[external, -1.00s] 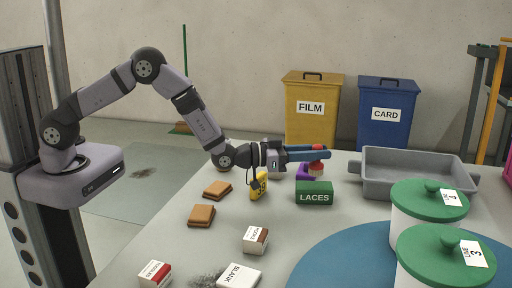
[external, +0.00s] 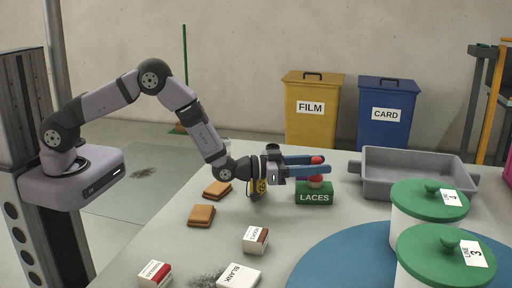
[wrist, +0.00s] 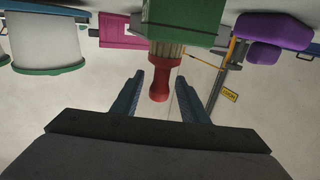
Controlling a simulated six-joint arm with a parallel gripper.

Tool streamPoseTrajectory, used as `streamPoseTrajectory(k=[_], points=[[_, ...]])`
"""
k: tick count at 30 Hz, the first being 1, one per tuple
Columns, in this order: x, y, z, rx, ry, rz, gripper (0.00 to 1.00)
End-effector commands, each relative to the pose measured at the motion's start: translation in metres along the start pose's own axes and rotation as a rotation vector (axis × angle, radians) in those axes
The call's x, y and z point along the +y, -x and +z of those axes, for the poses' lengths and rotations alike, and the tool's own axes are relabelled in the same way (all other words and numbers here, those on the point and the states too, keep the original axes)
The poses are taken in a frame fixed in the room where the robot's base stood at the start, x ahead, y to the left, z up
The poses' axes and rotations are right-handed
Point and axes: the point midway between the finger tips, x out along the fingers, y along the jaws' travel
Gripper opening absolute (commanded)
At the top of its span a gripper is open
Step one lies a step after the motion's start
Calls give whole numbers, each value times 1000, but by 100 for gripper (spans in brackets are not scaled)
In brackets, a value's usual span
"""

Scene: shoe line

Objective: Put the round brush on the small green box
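The small green box (external: 314,198), labelled LACES, stands upright on the table in the external view. The round brush (external: 315,182), with a red handle and pale tan bristles, stands upright on its top, bristles down. In the wrist view, the picture is upside down; the brush handle (wrist: 159,82) hangs below the green box (wrist: 185,18), bristles against it. My gripper (external: 326,166) is open, its blue fingers apart. In the wrist view my gripper (wrist: 160,88) has one finger on each side of the handle, with gaps visible.
A grey tray (external: 414,181) lies to the right, and white tubs with green lids (external: 430,197) stand front right. Brown pads (external: 201,215) and small cartons (external: 255,239) lie left and front. Purple objects (wrist: 272,32) show near the green box in the wrist view.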

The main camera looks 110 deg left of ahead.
Motion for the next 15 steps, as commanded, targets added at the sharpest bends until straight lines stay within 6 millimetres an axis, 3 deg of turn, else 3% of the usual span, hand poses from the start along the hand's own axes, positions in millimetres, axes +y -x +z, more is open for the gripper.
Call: streamPoseTrajectory(k=[8,15], points=[[0,0,-6,0,0,0,40],[0,22,-4,-2,0,0,40]])
